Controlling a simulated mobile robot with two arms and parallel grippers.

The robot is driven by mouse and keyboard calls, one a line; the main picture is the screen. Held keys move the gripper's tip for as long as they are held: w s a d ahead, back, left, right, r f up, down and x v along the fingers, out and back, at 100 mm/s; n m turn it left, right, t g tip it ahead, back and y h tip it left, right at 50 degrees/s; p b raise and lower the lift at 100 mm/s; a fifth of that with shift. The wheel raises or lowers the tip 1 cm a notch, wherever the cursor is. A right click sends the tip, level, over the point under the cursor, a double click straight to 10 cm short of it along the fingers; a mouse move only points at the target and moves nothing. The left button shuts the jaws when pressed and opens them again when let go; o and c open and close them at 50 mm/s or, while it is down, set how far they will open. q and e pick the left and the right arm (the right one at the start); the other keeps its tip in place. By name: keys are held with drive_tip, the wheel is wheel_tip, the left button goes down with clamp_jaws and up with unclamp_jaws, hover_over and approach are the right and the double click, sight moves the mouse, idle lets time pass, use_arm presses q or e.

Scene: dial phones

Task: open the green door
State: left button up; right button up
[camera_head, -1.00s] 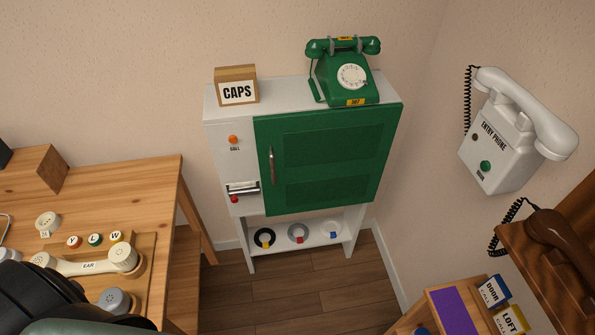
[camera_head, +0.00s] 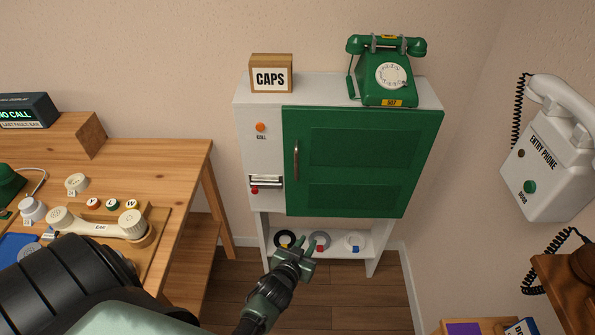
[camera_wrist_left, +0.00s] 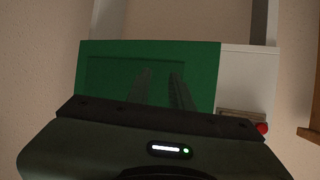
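The green door (camera_head: 365,160) is shut on the front of the white cabinet (camera_head: 258,105). Its upright metal handle (camera_head: 296,160) is near the door's left edge. My left gripper (camera_head: 305,243) is in front of the cabinet's lower part, below and apart from the handle. Its two fingers stand apart with nothing between them. In the left wrist view the gripper's fingers (camera_wrist_left: 160,88) point toward the green door (camera_wrist_left: 105,62), which looks upside down there; the handle cannot be made out in it. My right gripper is not in view.
A green phone (camera_head: 388,80) and a CAPS box (camera_head: 271,75) stand on the cabinet. Several rings lie on its lower shelf (camera_head: 340,252). A wooden table (camera_head: 170,165) is at left. The white entry phone (camera_head: 550,150) hangs on the right wall.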

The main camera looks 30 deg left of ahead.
use_arm(q)
drive_tip(key=w+a+r+n+t+y+b, duration=0.1)
drive_tip(key=w+a+r+t, duration=0.15)
drive_tip(key=r, duration=0.45)
drive_tip(key=n+t+y+b, duration=0.1)
drive_tip(key=t+y, duration=0.1)
drive_tip(key=y, duration=0.1)
approach(296, 165)
drive_tip(key=x, duration=0.9)
drive_tip(key=shift+w, duration=0.15)
drive_tip(key=shift+w+a, duration=0.3)
drive_tip(key=shift+w, duration=0.35)
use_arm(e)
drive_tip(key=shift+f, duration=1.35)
use_arm(q)
clamp_jaws()
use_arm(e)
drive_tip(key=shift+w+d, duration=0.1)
